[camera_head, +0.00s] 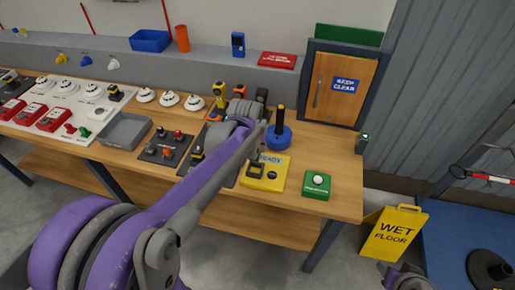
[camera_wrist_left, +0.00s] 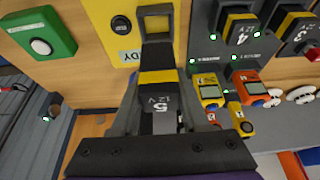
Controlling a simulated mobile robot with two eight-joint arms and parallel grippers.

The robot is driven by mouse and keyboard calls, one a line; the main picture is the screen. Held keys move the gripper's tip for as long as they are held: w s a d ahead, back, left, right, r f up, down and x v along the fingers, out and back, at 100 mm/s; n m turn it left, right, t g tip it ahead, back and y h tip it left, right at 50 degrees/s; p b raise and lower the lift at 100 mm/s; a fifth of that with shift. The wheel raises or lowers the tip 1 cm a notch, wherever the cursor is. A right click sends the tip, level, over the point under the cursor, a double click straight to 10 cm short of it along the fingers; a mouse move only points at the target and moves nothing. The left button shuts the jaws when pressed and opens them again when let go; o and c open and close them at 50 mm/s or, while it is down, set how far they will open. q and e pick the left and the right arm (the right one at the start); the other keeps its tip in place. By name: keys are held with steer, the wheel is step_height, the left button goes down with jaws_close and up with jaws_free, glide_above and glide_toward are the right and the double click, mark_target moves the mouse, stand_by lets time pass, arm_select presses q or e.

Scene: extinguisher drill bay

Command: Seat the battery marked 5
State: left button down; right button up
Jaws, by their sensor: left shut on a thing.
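In the left wrist view, my left gripper (camera_wrist_left: 160,108) is shut on the battery marked 5 (camera_wrist_left: 158,78), a dark block with a yellow band and "12 V". The battery is in front of the yellow unit (camera_wrist_left: 103,12), at a dark square frame (camera_wrist_left: 155,12) on it. I cannot tell whether the battery touches the frame. In the head view, the yellow unit (camera_head: 263,182) stands near the bench's front edge, and my left arm hides the gripper and battery.
A green box with a white button (camera_head: 317,184) stands right of the yellow unit. The battery marked 4 (camera_wrist_left: 240,30) sits in a dark panel (camera_wrist_left: 205,50) with green lights. A blue round-based object (camera_head: 278,138) stands behind. The wet floor sign (camera_head: 394,232) is beyond the bench.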

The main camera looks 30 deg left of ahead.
arm_select(q)
steer(key=shift+w+f, duration=0.1)
steer(key=shift+w, duration=0.1)
steer(key=shift+s+f, duration=0.25)
steer(key=shift+f, duration=0.35)
steer(key=shift+f+b, duration=0.35)
steer(key=shift+b, duration=0.05)
step_height(320, 180, down, 2)
steer(key=shift+f+b, duration=0.25)
steer(key=shift+b, duration=0.25)
steer(key=shift+f, duration=0.4)
steer(key=shift+w, duration=0.1)
arm_select(e)
steer(key=s+f, duration=0.2)
steer(key=f, duration=0.1)
steer(key=shift+f, duration=0.1)
arm_select(q)
steer(key=shift+w, duration=0.1)
arm_select(e)
steer(key=shift+w, duration=0.15)
arm_select(q)
steer(key=shift+b, duration=0.3)
arm_select(e)
steer(key=shift+s+f, duration=0.2)
steer(key=shift+f, duration=0.05)
